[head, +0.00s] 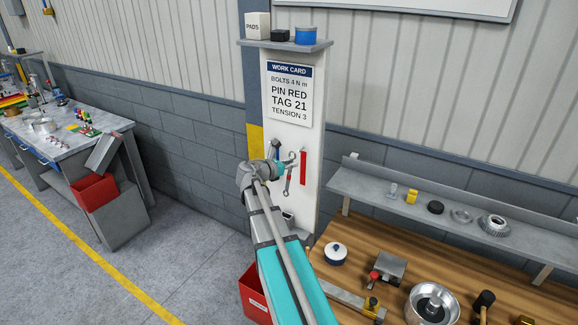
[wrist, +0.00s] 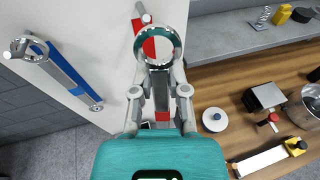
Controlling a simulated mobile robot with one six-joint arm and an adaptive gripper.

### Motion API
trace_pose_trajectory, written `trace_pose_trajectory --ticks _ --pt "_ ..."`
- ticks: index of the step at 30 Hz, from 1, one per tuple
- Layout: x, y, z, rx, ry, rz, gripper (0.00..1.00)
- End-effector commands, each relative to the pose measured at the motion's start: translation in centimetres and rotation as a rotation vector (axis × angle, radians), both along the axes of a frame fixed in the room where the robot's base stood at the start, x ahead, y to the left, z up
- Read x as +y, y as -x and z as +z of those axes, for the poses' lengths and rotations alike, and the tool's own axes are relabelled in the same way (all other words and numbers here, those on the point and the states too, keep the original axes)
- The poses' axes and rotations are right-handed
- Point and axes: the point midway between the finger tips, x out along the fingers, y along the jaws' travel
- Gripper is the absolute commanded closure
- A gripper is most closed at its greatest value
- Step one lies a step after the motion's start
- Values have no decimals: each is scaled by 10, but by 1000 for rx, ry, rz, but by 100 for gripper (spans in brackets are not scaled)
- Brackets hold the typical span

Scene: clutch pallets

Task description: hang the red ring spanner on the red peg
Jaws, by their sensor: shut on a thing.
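My gripper (head: 280,167) is shut on a grey ring spanner (head: 289,176), held upright in front of the white panel. In the wrist view my gripper (wrist: 160,100) grips the shaft below the large upper ring (wrist: 136,50).
A second spanner (wrist: 60,71) hangs at the blue strip (wrist: 66,66), left of the red one. A wooden bench (head: 335,277) with several parts is at lower right, below a grey shelf (head: 380,197). A red bin (head: 252,295) stands below my arm.

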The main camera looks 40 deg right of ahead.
Motion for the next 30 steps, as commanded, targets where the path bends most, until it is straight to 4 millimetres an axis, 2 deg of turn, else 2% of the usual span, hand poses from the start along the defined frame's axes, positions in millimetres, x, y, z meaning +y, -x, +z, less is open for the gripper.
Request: trace_pose_trajectory --ticks 30 --pt "-40 -17 -3 0 0 0 100"
